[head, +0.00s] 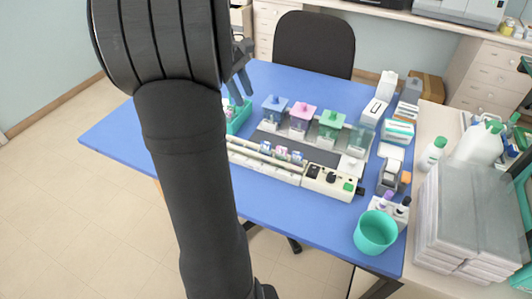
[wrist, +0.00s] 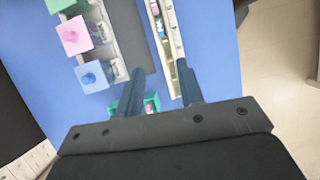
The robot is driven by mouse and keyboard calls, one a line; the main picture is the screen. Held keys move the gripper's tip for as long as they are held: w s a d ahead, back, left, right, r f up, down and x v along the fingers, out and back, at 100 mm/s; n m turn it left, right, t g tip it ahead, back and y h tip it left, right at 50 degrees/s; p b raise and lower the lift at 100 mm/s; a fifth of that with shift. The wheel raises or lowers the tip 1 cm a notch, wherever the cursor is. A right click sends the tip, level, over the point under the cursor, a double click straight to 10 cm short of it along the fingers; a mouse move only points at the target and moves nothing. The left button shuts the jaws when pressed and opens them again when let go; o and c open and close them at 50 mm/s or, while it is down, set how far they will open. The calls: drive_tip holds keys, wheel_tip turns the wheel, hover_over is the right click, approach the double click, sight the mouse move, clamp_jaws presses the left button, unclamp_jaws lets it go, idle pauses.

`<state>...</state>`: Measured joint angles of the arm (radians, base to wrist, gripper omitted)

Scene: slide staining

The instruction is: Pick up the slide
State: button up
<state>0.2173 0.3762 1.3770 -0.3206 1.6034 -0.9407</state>
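My gripper (head: 241,96) is at the left of the blue table, above a teal tray (head: 240,122). In the wrist view my gripper (wrist: 160,68) is open, its two dark fingers apart with nothing held between them. The teal tray (wrist: 154,97) shows beyond and between the fingers, with small pink and pale items in it. Whether these are slides is too small to tell. My arm hides the tray's left part in the head view. Small coloured pieces (head: 281,152) stand along a pale rail rack (head: 262,157); I cannot tell whether a slide is among them.
Jars with blue (head: 274,103), pink (head: 302,111) and green (head: 331,122) lids stand in a row behind the rack. A teal cup (head: 376,232) is at the front right. Boxes and bottles crowd the right side. The table's front left (head: 270,205) is clear.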

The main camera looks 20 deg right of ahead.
approach(265, 142)
drive_tip(key=x, duration=0.5)
drive_tip(key=shift+f, duration=0.15)
drive_tip(key=shift+x, duration=2.7)
drive_tip(key=shift+s, duration=0.15)
drive_tip(key=shift+c, duration=0.2)
clamp_jaws()
